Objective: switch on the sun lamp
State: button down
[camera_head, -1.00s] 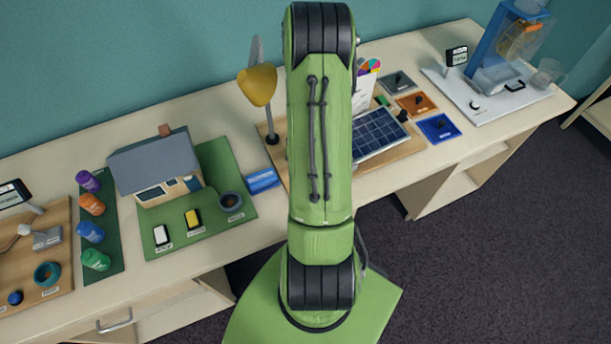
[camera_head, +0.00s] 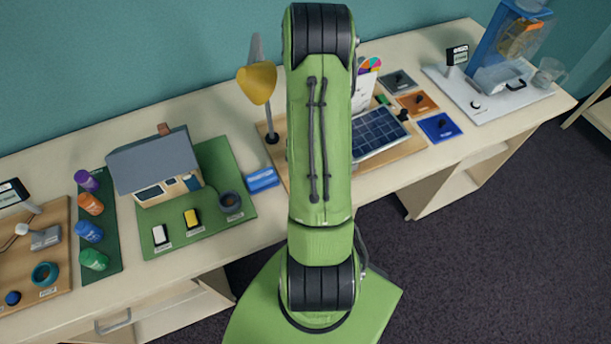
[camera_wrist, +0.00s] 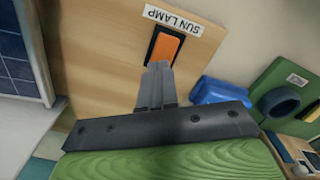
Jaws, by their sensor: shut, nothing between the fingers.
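The sun lamp (camera_head: 257,85) has a yellow shade and stands on a wooden board behind the table's middle in the head view. Its orange rocker switch (camera_wrist: 164,50) sits in a black frame beside the SUN LAMP label (camera_wrist: 174,20) in the wrist view. My gripper (camera_wrist: 159,68) is shut and empty. Its fingertips are at the near edge of the switch and overlap its frame in the picture; I cannot tell whether they touch. In the head view my arm hides the gripper and the switch.
A solar panel (camera_head: 379,134) stands right of my arm on the same board; it also shows in the wrist view (camera_wrist: 22,50). A blue box (camera_head: 262,180) lies left of it. A model house (camera_head: 155,172) stands on a green board farther left.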

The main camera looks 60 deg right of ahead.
jog(key=shift+f+b, duration=0.45)
jog(key=shift+f, duration=0.1)
notch_tip(320, 180, up, 7)
jog(key=p, duration=0.5)
jog(key=shift+r, duration=0.15)
dwell(0.6)
